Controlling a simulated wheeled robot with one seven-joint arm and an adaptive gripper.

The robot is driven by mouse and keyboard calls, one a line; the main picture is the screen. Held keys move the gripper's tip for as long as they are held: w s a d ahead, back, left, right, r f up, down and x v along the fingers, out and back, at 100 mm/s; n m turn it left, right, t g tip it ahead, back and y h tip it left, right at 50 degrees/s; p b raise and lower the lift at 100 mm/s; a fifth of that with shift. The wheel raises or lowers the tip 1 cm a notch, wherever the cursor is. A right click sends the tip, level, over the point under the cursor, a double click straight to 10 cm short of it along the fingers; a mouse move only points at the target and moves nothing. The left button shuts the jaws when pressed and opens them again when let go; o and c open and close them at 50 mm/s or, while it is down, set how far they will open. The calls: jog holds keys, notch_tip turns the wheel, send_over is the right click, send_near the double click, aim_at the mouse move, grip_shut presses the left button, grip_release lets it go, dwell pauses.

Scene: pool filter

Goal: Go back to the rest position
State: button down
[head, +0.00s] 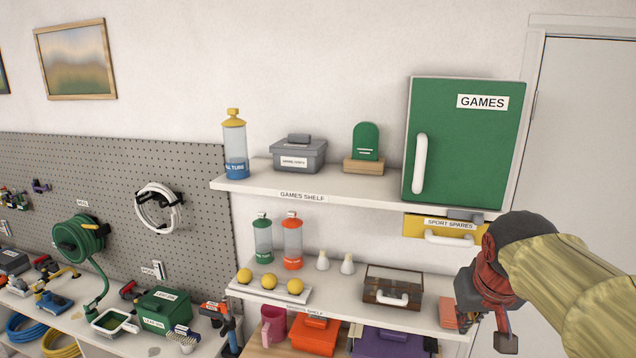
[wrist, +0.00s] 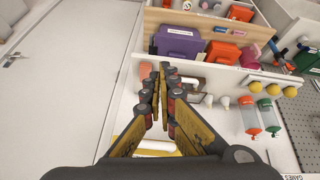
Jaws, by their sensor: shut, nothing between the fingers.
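My gripper (head: 482,300) is at the lower right of the head view, in front of the right end of the lower shelf. Its fingers point downward there. In the wrist view my gripper (wrist: 168,72) shows its two fingers close together at the tips, shut with nothing between them. The fingers hide part of the shelf behind them. My arm comes in from the right edge of the head view, near the white door.
A green GAMES cabinet (head: 465,140) and yellow SPORT SPARES drawer (head: 413,226) are close above and left of my gripper. The lower shelf (head: 345,308) holds a brown case (head: 391,290), yellow balls and bottles. A white door (head: 585,150) stands right.

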jog(key=s+a+f+b, duration=0.2)
jog(key=s+f+b, duration=0.3)
jog(key=f, duration=0.4)
jog(key=s+a+f+y+b, duration=0.1)
jog(key=s+a+f+b, duration=0.2)
jog(key=f, duration=0.6)
jog(key=s+a+f+n+b, duration=0.1)
jog(key=s+a+f+b, duration=0.2)
jog(key=s+f+b, duration=0.4)
jog(key=shift+s+a+f+y, duration=0.2)
jog(key=shift+s+f+y, duration=0.1)
jog(key=shift+s+f, duration=0.7)
jog(key=c, duration=2.5)
grip_release()
jog(key=shift+r, duration=0.2)
jog(key=shift+c, duration=0.2)
